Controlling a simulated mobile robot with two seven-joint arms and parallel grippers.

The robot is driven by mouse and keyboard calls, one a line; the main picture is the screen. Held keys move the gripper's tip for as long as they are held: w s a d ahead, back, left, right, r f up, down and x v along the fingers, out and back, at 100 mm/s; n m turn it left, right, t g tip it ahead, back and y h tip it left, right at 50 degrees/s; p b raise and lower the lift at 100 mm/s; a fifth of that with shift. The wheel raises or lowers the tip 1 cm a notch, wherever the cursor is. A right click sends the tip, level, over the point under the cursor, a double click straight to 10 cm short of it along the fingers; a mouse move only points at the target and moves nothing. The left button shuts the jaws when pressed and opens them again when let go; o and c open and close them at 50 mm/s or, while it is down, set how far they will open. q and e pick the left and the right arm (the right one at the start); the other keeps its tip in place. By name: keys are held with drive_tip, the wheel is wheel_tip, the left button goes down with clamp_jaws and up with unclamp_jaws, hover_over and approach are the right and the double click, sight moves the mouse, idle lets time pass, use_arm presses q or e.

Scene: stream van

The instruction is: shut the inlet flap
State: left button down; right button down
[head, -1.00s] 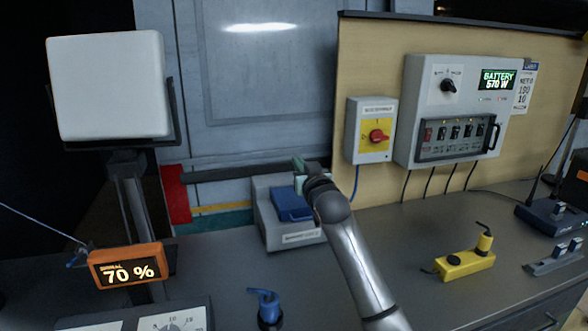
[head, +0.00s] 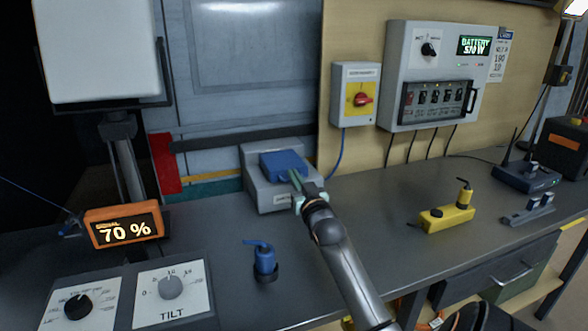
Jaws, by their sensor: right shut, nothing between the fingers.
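The inlet is a grey box (head: 256,187) on the bench against the blue-grey wall, in the middle of the head view. Its blue flap (head: 283,162) lies over the upper part of the box. I cannot tell whether the flap is fully down. My right gripper (head: 296,182) is shut and empty, with its greenish fingers at the flap's front right edge. I cannot tell whether they touch it. The gripper hides the right front of the box. My left gripper is not in view.
A blue plug (head: 264,260) stands in front of the inlet. A yellow-and-red switch (head: 357,96) and a battery panel (head: 437,75) hang behind. A yellow connector (head: 446,216) lies to the right. The signal display (head: 123,228) and tilt knob (head: 171,286) are left.

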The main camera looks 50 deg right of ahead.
drive_tip(key=shift+f, duration=0.35)
idle(0.3)
drive_tip(key=r+v, duration=0.1)
drive_tip(key=v, duration=0.6)
drive_tip(key=shift+s+f+p, duration=0.2)
drive_tip(key=shift+f+p, duration=0.15)
drive_tip(key=shift+f, duration=0.15)
drive_tip(key=shift+a, duration=0.15)
